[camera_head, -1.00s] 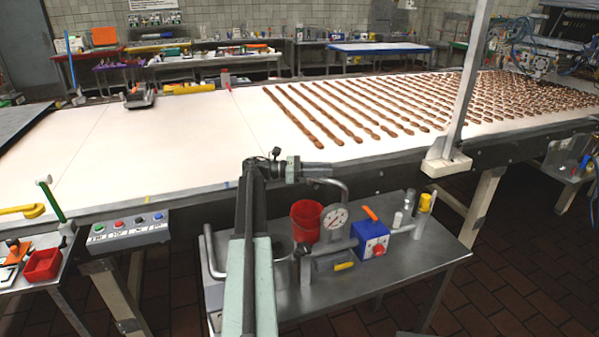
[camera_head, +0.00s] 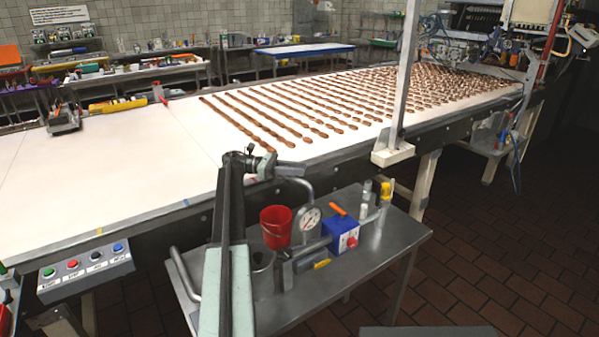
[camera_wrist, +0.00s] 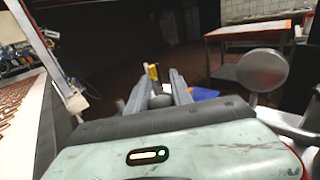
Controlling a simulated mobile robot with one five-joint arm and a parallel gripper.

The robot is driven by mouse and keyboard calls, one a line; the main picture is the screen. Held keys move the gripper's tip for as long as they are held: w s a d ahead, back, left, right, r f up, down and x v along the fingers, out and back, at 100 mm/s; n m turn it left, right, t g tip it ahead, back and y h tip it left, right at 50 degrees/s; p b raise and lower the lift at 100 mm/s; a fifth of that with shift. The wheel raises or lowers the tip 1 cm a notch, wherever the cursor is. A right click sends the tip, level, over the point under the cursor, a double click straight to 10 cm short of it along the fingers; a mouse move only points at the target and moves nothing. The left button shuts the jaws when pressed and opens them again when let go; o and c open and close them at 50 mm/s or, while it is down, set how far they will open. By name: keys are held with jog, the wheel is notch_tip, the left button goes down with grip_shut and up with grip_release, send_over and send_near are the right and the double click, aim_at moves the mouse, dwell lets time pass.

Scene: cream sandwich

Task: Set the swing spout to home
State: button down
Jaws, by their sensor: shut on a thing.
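The swing spout (camera_head: 300,183) is a bent grey metal pipe above the steel side table. It runs level from my gripper and then curves down behind the pressure gauge. My gripper (camera_head: 272,166) is at the spout's near, left end and is shut on it. In the wrist view my two grey fingers (camera_wrist: 157,88) point away from me, with a dark grey rounded piece between them. The exact contact is small and partly hidden. No home mark on the spout can be made out.
The white conveyor (camera_head: 130,190) lies behind. Tiled floor is open at right.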

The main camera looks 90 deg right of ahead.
jog(key=shift+w+d+r, duration=0.1)
jog(key=shift+w+d, duration=0.05)
jog(key=shift+w, duration=0.2)
jog(key=c, duration=1.2)
grip_release()
jog(key=shift+w, duration=0.15)
jog(key=shift+w+d, duration=0.15)
jog(key=shift+w, duration=1.05)
jog(key=shift+w+d, duration=0.2)
jog(key=shift+w, duration=1.05)
jog(key=shift+w+d, duration=0.15)
jog(key=shift+w, duration=1.05)
